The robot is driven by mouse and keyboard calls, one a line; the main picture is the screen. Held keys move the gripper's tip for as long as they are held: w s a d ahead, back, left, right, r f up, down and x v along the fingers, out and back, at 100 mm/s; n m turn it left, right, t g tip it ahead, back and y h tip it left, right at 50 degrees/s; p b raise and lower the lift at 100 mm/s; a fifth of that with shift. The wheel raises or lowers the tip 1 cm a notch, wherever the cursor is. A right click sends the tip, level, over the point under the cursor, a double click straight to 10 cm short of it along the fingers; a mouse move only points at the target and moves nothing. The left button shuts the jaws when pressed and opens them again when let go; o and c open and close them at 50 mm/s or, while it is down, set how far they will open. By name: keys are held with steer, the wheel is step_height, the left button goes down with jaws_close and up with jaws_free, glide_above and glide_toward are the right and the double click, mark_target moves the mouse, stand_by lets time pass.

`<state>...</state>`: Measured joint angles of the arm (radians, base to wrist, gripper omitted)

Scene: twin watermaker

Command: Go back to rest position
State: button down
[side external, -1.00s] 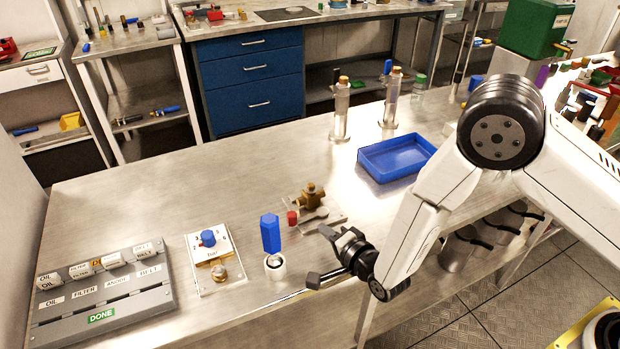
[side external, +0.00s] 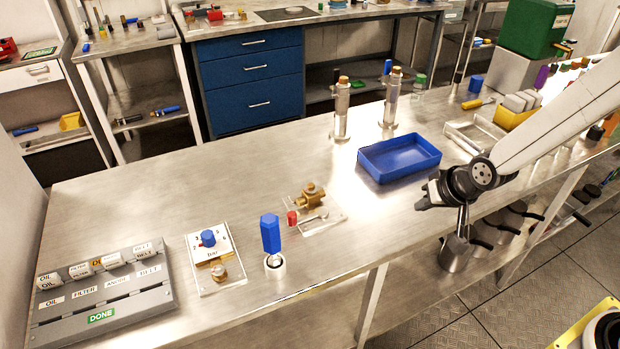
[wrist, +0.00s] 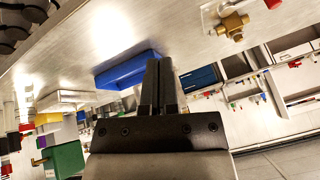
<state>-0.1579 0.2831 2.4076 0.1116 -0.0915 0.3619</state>
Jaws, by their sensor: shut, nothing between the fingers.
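My gripper (side external: 427,197) hangs beside the front edge of the steel bench (side external: 130,200), just in front of the blue tray (side external: 400,158), and is empty. In the wrist view the two dark fingers (wrist: 159,85) are together, with the blue tray (wrist: 125,70) behind them. Nothing is held.
Metal jugs (side external: 455,252) hang below the edge.

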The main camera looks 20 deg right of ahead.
steer(key=s+d+r+n+g, duration=0.2)
steer(key=s+d, duration=0.3)
steer(key=s, duration=0.4)
steer(key=shift+s+d+r+n+g+h, duration=0.25)
steer(key=shift+s+d+n+g+h, duration=0.15)
steer(key=shift+n+g, duration=0.4)
